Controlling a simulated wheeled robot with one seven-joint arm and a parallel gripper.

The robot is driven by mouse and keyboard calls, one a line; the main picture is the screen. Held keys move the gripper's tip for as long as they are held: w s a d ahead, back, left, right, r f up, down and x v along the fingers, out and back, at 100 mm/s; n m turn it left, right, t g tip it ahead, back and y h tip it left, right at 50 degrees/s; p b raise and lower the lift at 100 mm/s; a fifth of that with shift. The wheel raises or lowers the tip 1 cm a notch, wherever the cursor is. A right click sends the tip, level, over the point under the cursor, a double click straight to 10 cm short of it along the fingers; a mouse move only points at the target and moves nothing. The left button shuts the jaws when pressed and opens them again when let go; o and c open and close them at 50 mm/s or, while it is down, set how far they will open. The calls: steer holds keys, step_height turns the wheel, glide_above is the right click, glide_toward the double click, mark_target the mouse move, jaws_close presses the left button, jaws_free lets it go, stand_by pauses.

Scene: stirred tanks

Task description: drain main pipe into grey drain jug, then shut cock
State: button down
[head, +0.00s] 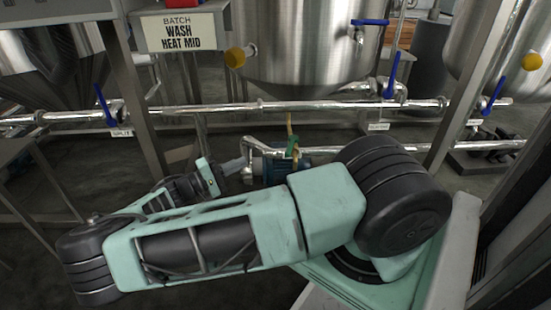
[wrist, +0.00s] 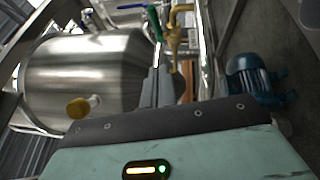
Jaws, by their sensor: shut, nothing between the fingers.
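The main pipe (head: 225,108) runs level across the head view, below the tanks. A small brass cock (head: 290,127) with a green handle (head: 293,146) hangs from it near the middle. In the wrist view the brass cock (wrist: 175,30) and its green handle (wrist: 154,22) show at the top, just beyond my fingertips. My gripper (head: 238,164) is shut and empty, to the left of the green handle in the head view. Its grey fingers (wrist: 164,72) point toward the cock in the wrist view; I cannot tell whether they touch it. I cannot make out the grey drain jug.
Steel tanks (head: 300,45) stand behind the pipe. Blue-handled valves (head: 391,75) sit along the pipework, one more at left (head: 104,105). A blue motor (wrist: 250,80) lies right of the cock in the wrist view. Steel frame legs (head: 140,100) flank the space. A sign reads BATCH WASH HEAT MID.

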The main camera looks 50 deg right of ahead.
steer(key=b, duration=0.3)
glide_toward(290, 147)
steer(key=w+d+f, duration=0.1)
steer(key=w+d, duration=0.2)
steer(key=d, duration=0.2)
steer(key=s, duration=0.1)
steer(key=s+b, duration=0.1)
steer(key=s+d+r+b, duration=0.1)
steer(key=shift+s, duration=0.4)
steer(key=s+n+t+p, duration=0.1)
steer(key=s+t+p, duration=0.1)
steer(key=p, duration=0.3)
steer(key=shift+s+d+n+t+h, duration=0.1)
steer(key=shift+s+n+t+h, duration=0.05)
steer(key=shift+n+t+h, duration=0.2)
steer(key=shift+f, duration=0.1)
